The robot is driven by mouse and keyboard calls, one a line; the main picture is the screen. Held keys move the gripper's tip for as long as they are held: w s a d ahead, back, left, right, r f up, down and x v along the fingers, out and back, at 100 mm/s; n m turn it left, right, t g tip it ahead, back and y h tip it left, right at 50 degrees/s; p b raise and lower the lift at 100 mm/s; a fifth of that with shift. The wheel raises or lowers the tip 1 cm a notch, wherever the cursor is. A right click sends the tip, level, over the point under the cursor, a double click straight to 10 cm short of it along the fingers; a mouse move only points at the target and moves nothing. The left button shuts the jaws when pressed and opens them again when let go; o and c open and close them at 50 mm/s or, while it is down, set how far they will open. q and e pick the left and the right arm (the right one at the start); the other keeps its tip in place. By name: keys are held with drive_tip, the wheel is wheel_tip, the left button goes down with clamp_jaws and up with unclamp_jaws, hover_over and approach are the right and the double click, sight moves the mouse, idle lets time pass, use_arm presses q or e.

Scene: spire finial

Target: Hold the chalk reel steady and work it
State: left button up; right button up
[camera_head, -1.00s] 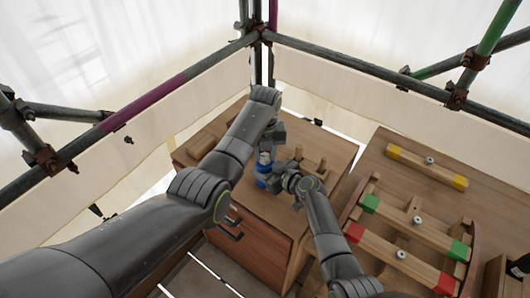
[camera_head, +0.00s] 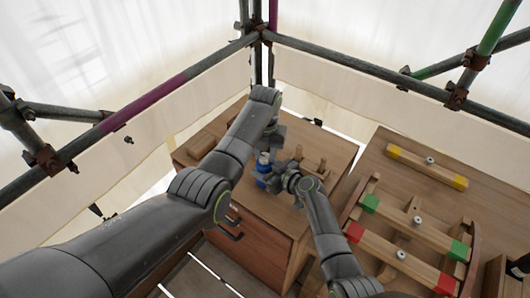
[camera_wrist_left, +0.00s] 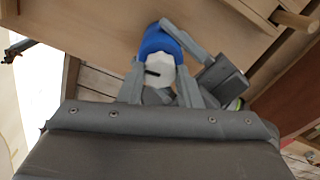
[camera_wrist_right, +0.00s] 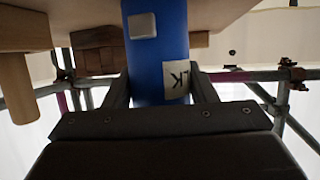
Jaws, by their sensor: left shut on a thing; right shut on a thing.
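The chalk reel (camera_head: 262,168) is a blue body with a pale top, held above the front part of the wooden cabinet top and partly hidden by my grippers. In the left wrist view its white end (camera_wrist_left: 160,70) lies between the fingers of my left gripper (camera_wrist_left: 160,92), which is shut on it. My right gripper (camera_wrist_right: 160,88) is shut on the blue body (camera_wrist_right: 156,50), which carries a white label with upside-down letters and a small silver square. The right gripper also shows beside the reel in the left wrist view (camera_wrist_left: 220,78).
The cabinet (camera_head: 250,240) has a drawer front below the reel. Wooden blocks (camera_head: 203,145) lie on its top. A second table (camera_head: 390,165) at the right bears wooden beams with red, green and yellow ends. Scaffold poles (camera_head: 180,80) and pale sheeting surround the corner.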

sight(265, 156)
use_arm(q)
drive_tip(key=shift+d, duration=0.15)
drive_tip(key=o, duration=1)
wheel_tip(265, 156, up, 12)
drive_tip(key=shift+r, duration=0.1)
